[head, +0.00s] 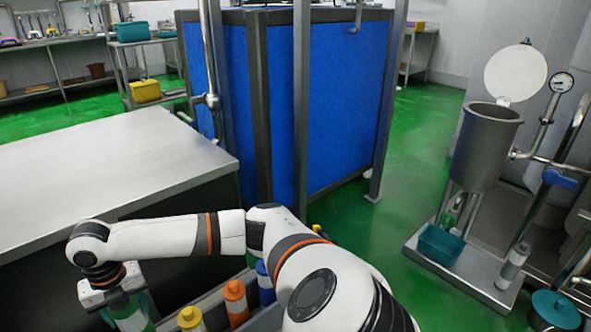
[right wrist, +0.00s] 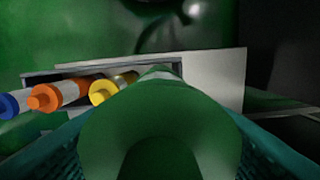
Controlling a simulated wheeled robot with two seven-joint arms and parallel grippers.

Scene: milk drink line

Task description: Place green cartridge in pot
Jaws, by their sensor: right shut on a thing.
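The green cartridge (head: 128,312) is in the jaws of my right gripper (head: 118,296), at the lower left of the head view. In the right wrist view the green cartridge (right wrist: 160,135) fills the lower middle, between the two teal fingers of the gripper, which is shut on it. Its lower end is cut off by the head view's edge. The steel pot (head: 484,150) stands at the right of the head view, far from the gripper. Its round white lid (head: 515,72) is raised. My left gripper is not in view.
A rack (right wrist: 180,68) holds a yellow (head: 190,318), an orange (head: 236,302) and a blue cartridge (head: 265,285) beside the gripper. A steel table (head: 110,160) stands at left, a blue enclosure (head: 330,110) behind. A teal bin (head: 440,245) stands below the pot. Green floor lies open between.

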